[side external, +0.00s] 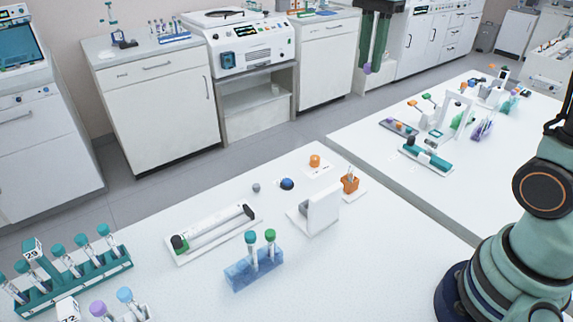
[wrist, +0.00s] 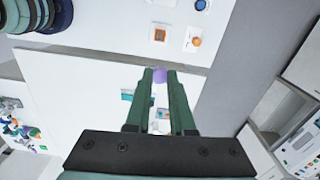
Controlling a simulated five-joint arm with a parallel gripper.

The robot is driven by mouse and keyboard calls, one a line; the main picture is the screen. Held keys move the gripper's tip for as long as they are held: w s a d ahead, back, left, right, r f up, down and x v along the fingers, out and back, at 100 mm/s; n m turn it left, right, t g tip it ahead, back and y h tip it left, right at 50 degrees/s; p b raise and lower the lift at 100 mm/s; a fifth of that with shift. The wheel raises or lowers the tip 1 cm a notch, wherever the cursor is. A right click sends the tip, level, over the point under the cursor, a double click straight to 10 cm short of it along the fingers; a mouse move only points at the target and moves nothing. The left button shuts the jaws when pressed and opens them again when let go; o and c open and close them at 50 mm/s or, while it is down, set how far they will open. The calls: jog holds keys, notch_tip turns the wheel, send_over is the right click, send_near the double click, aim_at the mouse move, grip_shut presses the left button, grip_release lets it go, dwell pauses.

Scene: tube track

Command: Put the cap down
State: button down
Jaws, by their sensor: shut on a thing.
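My gripper (side external: 371,60) is raised at the top of the side view, fingers pointing down. It is shut on a small purple cap (side external: 368,69), held at the fingertips. In the wrist view the cap (wrist: 159,76) sits between the two green fingers of my gripper (wrist: 160,73). The cap is in the air, apart from the bench. An orange cap (side external: 315,160) is on a pale square on the front bench. A blue cap-like piece (side external: 287,184) lies near it.
A blue rack (side external: 253,272) holds green-capped tubes. Near it are a white upright stand (side external: 319,213), an orange holder (side external: 350,182) and a tube track (side external: 213,234). A teal rack (side external: 75,280) is at left. Clear bench (side external: 380,270) lies right of the stand.

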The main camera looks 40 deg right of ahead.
jog(key=w+a+f+m, duration=0.2)
jog(key=w+a+f, duration=0.15)
jog(key=w, duration=0.65)
jog(key=m, duration=0.2)
send_over(289, 169)
notch_tip(289, 169, down, 7)
notch_tip(289, 169, down, 20)
jog(key=shift+f, duration=0.1)
jog(key=shift+f, duration=0.15)
jog(key=c, duration=0.8)
grip_release()
